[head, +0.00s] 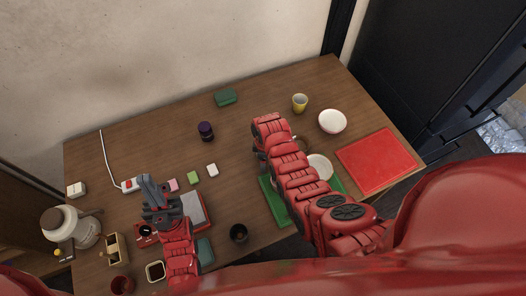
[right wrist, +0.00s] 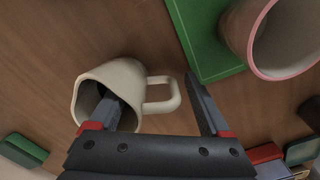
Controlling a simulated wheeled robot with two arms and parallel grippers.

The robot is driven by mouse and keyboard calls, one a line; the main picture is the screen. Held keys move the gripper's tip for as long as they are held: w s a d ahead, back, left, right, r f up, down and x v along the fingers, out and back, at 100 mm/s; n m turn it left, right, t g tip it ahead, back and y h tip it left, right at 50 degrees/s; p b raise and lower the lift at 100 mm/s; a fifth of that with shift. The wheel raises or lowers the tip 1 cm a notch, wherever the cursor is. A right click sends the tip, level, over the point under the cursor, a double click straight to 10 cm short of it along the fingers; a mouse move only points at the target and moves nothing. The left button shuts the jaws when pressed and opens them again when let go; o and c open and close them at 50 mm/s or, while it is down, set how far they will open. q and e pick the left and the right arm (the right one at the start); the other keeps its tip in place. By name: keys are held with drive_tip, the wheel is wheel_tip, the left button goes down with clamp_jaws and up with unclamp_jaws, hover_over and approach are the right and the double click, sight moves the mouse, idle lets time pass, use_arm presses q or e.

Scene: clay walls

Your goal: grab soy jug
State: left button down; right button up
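A cream jug (right wrist: 122,82) with a loop handle shows in the right wrist view, with its opening toward the lower left. My right gripper (right wrist: 160,105) is open there. One finger overlaps the jug's opening and the other is past the handle; whether they touch it I cannot tell. In the head view my right arm hides its own fingers and most of that jug. A pale sliver (head: 301,145) beside the arm may be part of it. My left gripper (head: 152,192) is over the left part of the table, its finger gap unclear.
A green board (head: 277,203) with a pale bowl (head: 320,166) lies beside my right arm. A red board (head: 378,161), white bowl (head: 332,121) and yellow cup (head: 300,103) stand to the right. A large pale lidded pot (head: 84,231) stands far left. The table's back middle is mostly clear.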

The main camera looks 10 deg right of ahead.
clamp_jaws()
drive_tip(key=shift+r, duration=0.15)
idle(0.5)
drive_tip(key=shift+r+b, duration=1.6)
drive_tip(key=shift+r, duration=2)
drive_tip(key=shift+r+p, duration=0.75)
drive_tip(key=shift+r, duration=0.5)
